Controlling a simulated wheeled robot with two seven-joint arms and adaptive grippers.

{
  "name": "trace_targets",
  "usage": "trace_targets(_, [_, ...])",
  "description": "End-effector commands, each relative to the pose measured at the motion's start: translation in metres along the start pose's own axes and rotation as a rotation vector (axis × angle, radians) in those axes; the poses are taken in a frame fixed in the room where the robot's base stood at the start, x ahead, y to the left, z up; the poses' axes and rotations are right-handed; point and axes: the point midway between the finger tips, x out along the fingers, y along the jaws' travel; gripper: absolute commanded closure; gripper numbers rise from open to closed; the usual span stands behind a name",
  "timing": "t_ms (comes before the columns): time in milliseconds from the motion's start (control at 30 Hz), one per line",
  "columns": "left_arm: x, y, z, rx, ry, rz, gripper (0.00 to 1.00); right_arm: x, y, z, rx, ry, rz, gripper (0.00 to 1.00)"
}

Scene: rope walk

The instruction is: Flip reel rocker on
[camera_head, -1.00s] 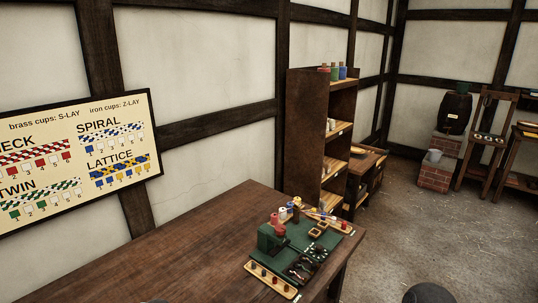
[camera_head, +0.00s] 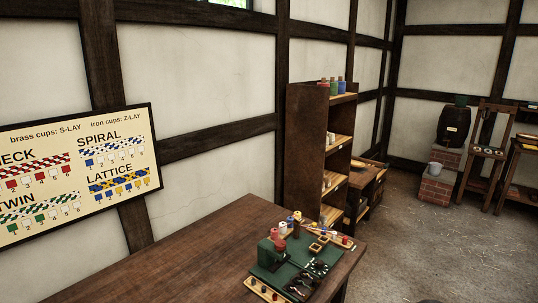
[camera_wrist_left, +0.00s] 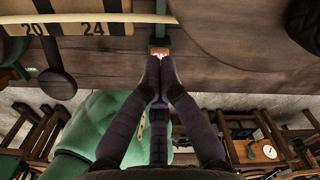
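In the left wrist view, a small red rocker (camera_wrist_left: 159,51) with white marks sits in a dark green housing at the top middle. I take it for the reel rocker; its marks are too small to read, and its position cannot be told. My left gripper (camera_wrist_left: 160,62) points at it with both fingertips together, right at its lower edge. Whether they touch it cannot be told. Nothing shows between the fingers. The rocker cannot be made out in the head view. My right gripper is in neither current view.
In the head view, a wooden table (camera_head: 190,255) carries a green device board (camera_head: 272,268) with spools and small parts. A shelf (camera_head: 306,150) stands behind it. A pattern poster (camera_head: 75,215) hangs left. Floor at right (camera_head: 440,250) is clear. A numbered scale (camera_wrist_left: 70,29) is near my left gripper.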

Motion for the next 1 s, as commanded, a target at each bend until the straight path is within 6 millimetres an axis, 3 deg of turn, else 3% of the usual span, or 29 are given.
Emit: trace_targets(1000, [0.016, 0.000, 0.000, 0.000, 0.000, 0.000, 1.00, 0.009, 0.003, 0.000, 0.000, 0.000, 0.000, 1.00])
